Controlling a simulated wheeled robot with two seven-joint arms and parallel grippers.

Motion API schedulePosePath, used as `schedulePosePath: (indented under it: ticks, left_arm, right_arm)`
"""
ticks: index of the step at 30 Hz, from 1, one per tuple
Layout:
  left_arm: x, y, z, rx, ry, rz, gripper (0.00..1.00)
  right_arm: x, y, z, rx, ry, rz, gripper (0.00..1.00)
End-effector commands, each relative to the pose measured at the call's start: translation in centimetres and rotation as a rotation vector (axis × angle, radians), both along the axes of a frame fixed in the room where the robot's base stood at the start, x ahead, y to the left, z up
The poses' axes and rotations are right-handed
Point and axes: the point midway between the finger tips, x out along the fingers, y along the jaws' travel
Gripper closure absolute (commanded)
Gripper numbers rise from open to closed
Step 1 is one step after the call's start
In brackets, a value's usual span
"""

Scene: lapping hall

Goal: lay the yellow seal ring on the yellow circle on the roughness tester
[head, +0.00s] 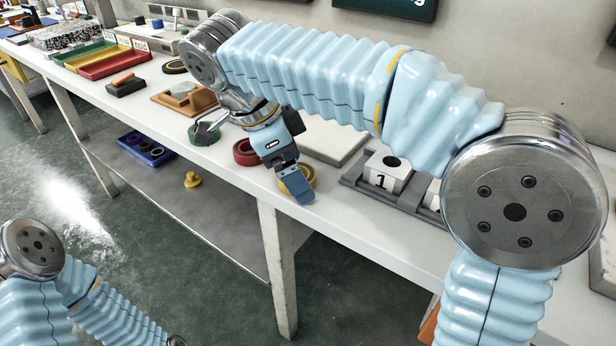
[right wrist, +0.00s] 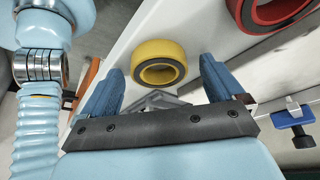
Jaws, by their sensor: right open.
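The yellow seal ring (right wrist: 140,52) lies flat on the white bench, near its front edge; in the head view (head: 311,177) it is partly hidden behind my right gripper. My right gripper (head: 297,186) is open and above the ring. In the right wrist view the two blue fingers (right wrist: 162,70) stand on either side of the ring, with a gap at each side, and nothing is held. I cannot make out the roughness tester or its yellow circle for certain; my right arm covers part of the bench. My left arm shows at the lower left, but its gripper is out of view.
A red ring (head: 243,152) and a green ring (head: 200,138) lie left of the yellow one. A grey rack with a white block marked 1 (head: 384,174) stands to the right. Coloured trays (head: 115,64) stand farther left. A lower shelf (head: 225,215) runs under the bench.

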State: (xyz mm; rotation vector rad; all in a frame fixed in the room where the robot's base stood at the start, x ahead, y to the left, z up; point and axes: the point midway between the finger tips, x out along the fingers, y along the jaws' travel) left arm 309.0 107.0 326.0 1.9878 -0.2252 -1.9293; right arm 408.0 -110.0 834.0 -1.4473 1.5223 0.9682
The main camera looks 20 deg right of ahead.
Motion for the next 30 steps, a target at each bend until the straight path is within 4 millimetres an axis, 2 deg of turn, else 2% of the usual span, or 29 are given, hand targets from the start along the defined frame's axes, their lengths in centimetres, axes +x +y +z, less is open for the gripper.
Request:
schedulePosePath:
  ticks: [5, 17, 30]
  left_arm:
    - [0.01, 0.03, 0.12, 0.0, 0.0, 0.0, 0.1]
    - [0.01, 0.0, 0.12, 0.0, 0.0, 0.0, 0.1]
    - [0.01, -0.01, 0.74, 0.0, 0.0, -0.001, 0.1]
  right_arm:
    - [-0.01, 0.01, 0.11, 0.0, 0.0, 0.001, 0.07]
    - [0.01, 0.0, 0.12, 0.0, 0.0, 0.001, 0.67]
    - [0.34, -0.33, 0.66, 0.001, 0.001, 0.002, 0.67]
